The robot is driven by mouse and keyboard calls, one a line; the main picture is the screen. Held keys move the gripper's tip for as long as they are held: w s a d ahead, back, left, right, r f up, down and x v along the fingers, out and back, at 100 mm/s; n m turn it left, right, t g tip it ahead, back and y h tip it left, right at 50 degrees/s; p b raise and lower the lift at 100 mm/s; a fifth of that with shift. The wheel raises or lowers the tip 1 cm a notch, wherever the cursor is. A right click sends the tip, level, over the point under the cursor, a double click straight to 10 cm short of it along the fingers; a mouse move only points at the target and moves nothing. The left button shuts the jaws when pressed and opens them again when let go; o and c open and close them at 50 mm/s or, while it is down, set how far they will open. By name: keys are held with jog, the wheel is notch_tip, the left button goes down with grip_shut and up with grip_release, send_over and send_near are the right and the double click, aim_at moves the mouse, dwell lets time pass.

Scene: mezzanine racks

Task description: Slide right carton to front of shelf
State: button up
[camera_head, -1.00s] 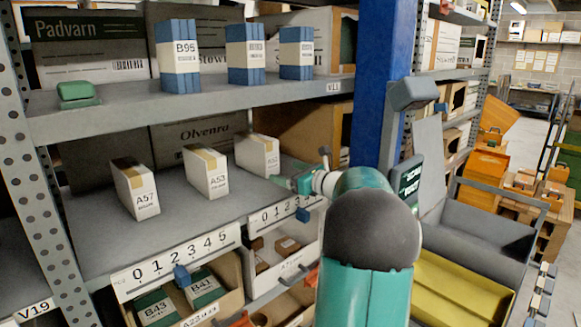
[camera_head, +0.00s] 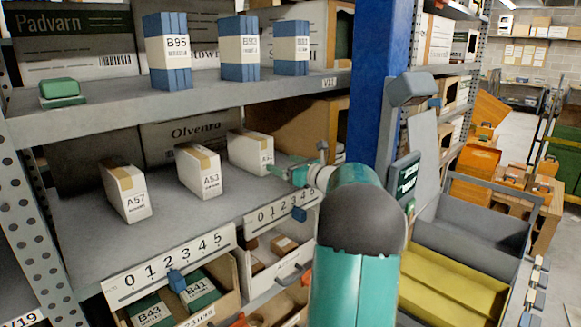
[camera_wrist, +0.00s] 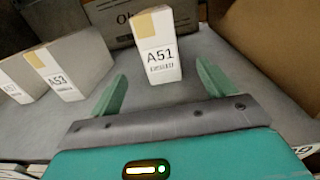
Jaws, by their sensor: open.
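The right carton (camera_head: 250,152) is white with a tan tape strip and stands upright on the middle shelf (camera_head: 150,240). In the wrist view this carton (camera_wrist: 158,50) reads A51 and stands ahead of my gripper (camera_wrist: 165,90), centred between the open fingers and a little beyond their tips. In the head view my gripper (camera_head: 285,170) is just right of the carton, partly hidden by my arm. The middle carton A53 (camera_head: 199,170) and the left carton A57 (camera_head: 125,191) stand to its left in a spaced row.
Numbered label strips (camera_head: 170,270) run along the shelf's front edge. The upper shelf (camera_head: 200,100) holds blue-and-white packs (camera_head: 168,50) above. A large brown box (camera_head: 310,130) stands behind on the right, next to a blue upright (camera_head: 380,80). Bins (camera_head: 190,300) sit below.

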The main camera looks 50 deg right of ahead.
aim_at(260, 155)
jog(key=w, duration=1.1)
jog(key=shift+w+d, duration=0.4)
jog(key=c, duration=1.3)
